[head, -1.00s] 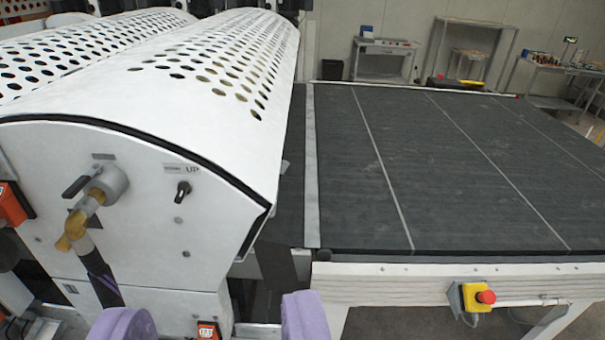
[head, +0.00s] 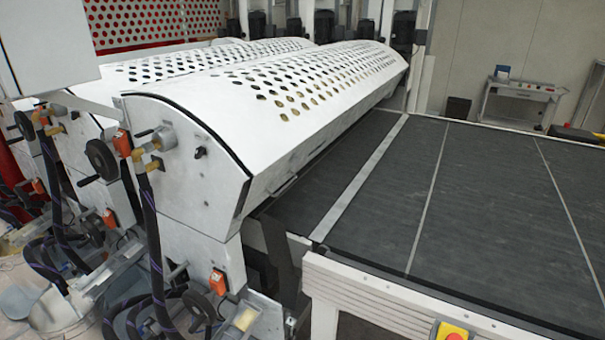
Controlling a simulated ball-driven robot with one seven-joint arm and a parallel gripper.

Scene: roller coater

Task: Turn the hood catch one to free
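The white perforated hood (head: 225,95) of the front roller unit lies closed in the left middle. A small black turn catch (head: 200,153) sits on its white end plate, right of a round grey valve fitting (head: 164,138) with a black lever and brass hose elbow. The catch is too small here to tell how it is turned or to read its label. My gripper is not in view.
The dark conveyor bed (head: 390,200) with pale cross strips fills the right. A yellow stop-button box (head: 452,333) is on its front rail. Black hoses (head: 152,240), handwheels (head: 100,160) and orange boxes (head: 218,282) crowd the left side.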

